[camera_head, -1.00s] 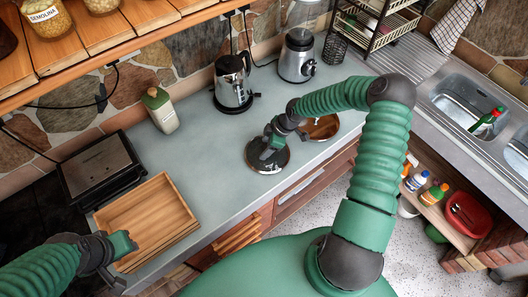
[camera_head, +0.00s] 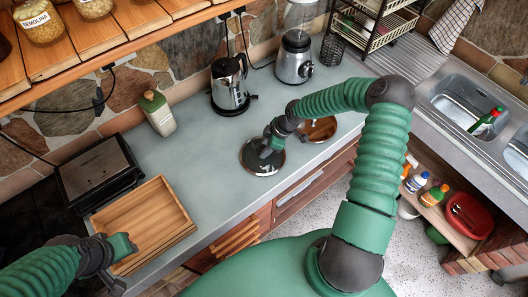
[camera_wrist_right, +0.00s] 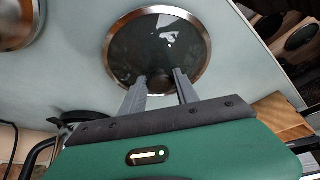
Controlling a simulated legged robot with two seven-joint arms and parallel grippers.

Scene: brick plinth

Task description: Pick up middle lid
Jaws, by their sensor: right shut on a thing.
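A round dark lid with a metal rim (camera_head: 256,160) is on or just above the grey counter in the head view. It also shows in the right wrist view (camera_wrist_right: 150,50). My right gripper (camera_head: 268,146) is over this lid, with its fingers (camera_wrist_right: 162,88) shut on the lid's knob, which they partly hide. I cannot tell whether the lid has left the counter. A second round copper-coloured piece (camera_head: 318,129) lies to the right, partly behind my right arm.
The wooden tray (camera_head: 185,232) sits at the counter's left front, with a black grill (camera_head: 98,170) behind it. A bottle (camera_head: 158,112), a kettle (camera_head: 230,88) and a blender (camera_head: 294,60) stand along the back. The counter between tray and lid is clear.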

